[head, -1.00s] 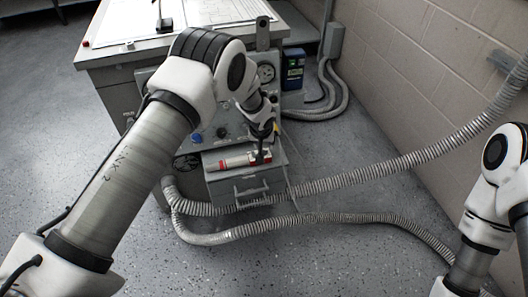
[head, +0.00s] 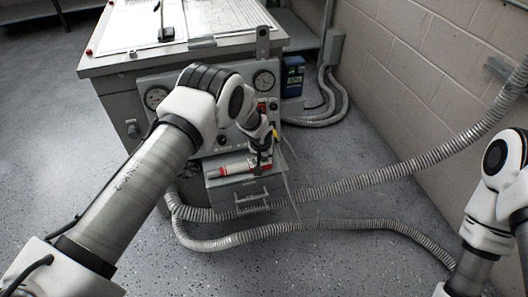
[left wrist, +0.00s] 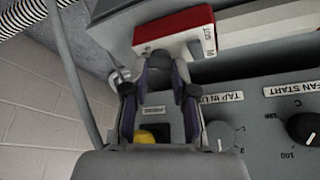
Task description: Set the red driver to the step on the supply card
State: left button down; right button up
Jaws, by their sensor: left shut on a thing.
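A red-and-white tool, which looks like the red driver (head: 236,169), lies across the top of the small drawer unit (head: 222,188) at the front of the grey cabinet. Its red block end with a white label (left wrist: 175,30) shows at the top of the left wrist view. My left gripper (head: 265,158) reaches down to the right end of the driver. In the left wrist view its fingers (left wrist: 158,65) stand shut at the red block, with the exact contact partly hidden. I cannot pick out the supply card. My right gripper is out of view; only the arm shows.
The control panel (left wrist: 260,135) carries knobs and a yellow button (left wrist: 153,133) close to my left gripper. Ribbed conduits (head: 330,183) cross the floor to the wall (head: 430,90). A blue box (head: 292,75) stands behind.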

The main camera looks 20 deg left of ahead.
pick_arm(q)
jog(key=shift+r+p, duration=0.25)
jog(key=shift+p, duration=0.1)
jog(key=shift+f+m, duration=0.2)
jog(key=shift+m, duration=0.3)
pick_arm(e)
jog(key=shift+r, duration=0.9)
pick_arm(q)
jog(key=c, duration=1.2)
grip_release()
jog(key=v, duration=1.2)
jog(key=shift+a, duration=0.15)
